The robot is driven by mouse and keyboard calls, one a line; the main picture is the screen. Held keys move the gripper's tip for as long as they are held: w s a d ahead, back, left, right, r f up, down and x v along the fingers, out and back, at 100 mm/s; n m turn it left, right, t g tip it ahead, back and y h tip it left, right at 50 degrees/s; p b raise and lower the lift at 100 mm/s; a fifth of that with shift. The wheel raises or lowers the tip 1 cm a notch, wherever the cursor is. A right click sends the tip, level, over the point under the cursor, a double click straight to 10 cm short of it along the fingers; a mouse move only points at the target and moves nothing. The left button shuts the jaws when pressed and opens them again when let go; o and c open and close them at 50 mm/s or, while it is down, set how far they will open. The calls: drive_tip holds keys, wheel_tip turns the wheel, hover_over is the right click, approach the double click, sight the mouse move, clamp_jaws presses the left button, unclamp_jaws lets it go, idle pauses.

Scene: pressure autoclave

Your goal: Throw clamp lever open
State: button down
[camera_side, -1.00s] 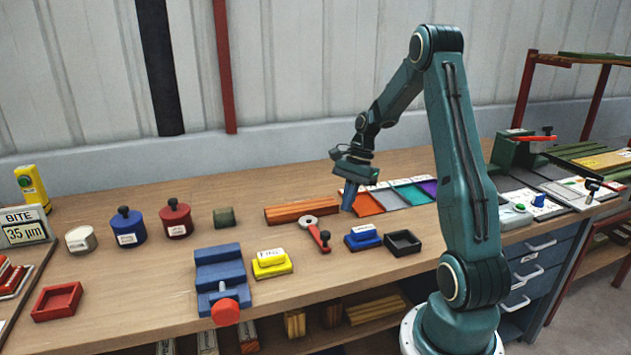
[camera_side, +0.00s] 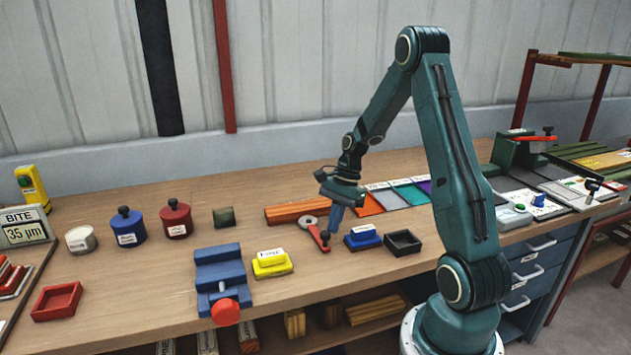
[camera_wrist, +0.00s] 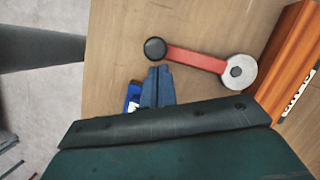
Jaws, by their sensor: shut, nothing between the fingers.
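The clamp lever is a red arm (camera_side: 318,236) with a grey round hub (camera_side: 308,221) at one end and a dark knob (camera_side: 325,236) at the other. It lies on the bench in front of the orange-brown wooden block. In the wrist view the red arm (camera_wrist: 195,60) runs between the black knob (camera_wrist: 154,49) on the left and the hub (camera_wrist: 238,72) on the right. My gripper (camera_side: 333,229) has blue fingers pointing down, just right of the knob. In the wrist view the closed fingers (camera_wrist: 158,73) are empty beside the lever near its knob end; contact cannot be told.
A blue block (camera_side: 363,237) and a black open tray (camera_side: 403,242) stand right of the gripper. A yellow block (camera_side: 271,263) and a blue vise (camera_side: 222,278) are left of the lever. The wooden block (camera_side: 295,211) lies behind it. Bare bench lies in front.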

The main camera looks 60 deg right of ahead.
drive_tip(key=shift+w+a+m, duration=0.25)
drive_tip(key=shift+a+m, duration=0.2)
drive_tip(key=shift+m, duration=0.05)
drive_tip(key=shift+w+a+m+t, duration=0.4)
drive_tip(key=shift+a+m, duration=0.35)
drive_tip(key=shift+m, duration=0.05)
drive_tip(key=shift+w+a+m+t+h, duration=0.35)
drive_tip(key=shift+w+a+m, duration=0.5)
drive_tip(key=shift+m, duration=0.35)
drive_tip(key=w+m, duration=0.1)
drive_tip(key=w+a+m, duration=0.1)
drive_tip(key=shift+a+m+t+h, duration=0.1)
drive_tip(key=shift+m+t+h, duration=0.2)
drive_tip(key=shift+t+h, duration=0.05)
drive_tip(key=shift+w+a+m+h, duration=0.3)
drive_tip(key=shift+w+m, duration=0.55)
drive_tip(key=shift+m, duration=0.05)
drive_tip(key=w, duration=0.5)
drive_tip(key=shift+a, duration=0.1)
drive_tip(key=shift+w, duration=0.75)
drive_tip(key=shift+w+d, duration=0.35)
drive_tip(key=shift+w, duration=0.2)
drive_tip(key=shift+w+d, duration=0.3)
drive_tip(key=shift+w, duration=0.2)
